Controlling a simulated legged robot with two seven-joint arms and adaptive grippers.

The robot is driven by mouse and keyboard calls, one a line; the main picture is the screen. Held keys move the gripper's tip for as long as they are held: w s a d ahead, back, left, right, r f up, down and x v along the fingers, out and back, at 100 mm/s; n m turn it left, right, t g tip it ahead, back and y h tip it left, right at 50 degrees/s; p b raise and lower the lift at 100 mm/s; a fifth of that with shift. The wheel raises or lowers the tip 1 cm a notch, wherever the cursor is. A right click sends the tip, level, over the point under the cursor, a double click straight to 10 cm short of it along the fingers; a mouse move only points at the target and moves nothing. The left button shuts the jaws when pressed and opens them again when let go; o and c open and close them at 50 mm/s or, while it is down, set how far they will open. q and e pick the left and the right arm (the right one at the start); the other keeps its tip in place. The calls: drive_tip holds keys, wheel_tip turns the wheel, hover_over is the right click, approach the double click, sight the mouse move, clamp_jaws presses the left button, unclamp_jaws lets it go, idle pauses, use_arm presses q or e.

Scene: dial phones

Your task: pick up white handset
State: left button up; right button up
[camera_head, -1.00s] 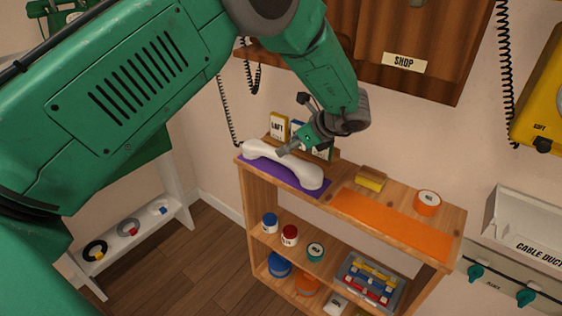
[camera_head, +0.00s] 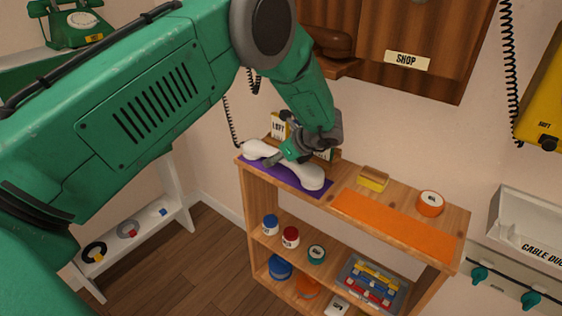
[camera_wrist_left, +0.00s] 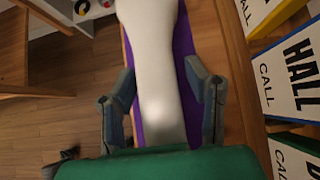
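The white handset (camera_head: 309,178) lies on a purple mat (camera_head: 266,176) at the left end of the wooden shelf's top. My left gripper (camera_head: 284,158) is over the middle of the handset and points down at it. In the left wrist view, my left gripper's fingers (camera_wrist_left: 162,92) are spread, one on each side of the handset (camera_wrist_left: 158,45). Gaps show between both fingers and the handset, so the gripper is open and empty. The gripper hides part of the handset's middle in the head view. My right gripper is in neither view.
Labelled cards (camera_head: 279,126) stand behind the handset; they are close on the right in the wrist view (camera_wrist_left: 298,65). A yellow block (camera_head: 373,182), an orange mat (camera_head: 392,224) and an orange roll (camera_head: 430,204) are further right. Jars and a tray (camera_head: 372,287) fill lower shelves.

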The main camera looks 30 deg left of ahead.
use_arm(q)
clamp_jaws()
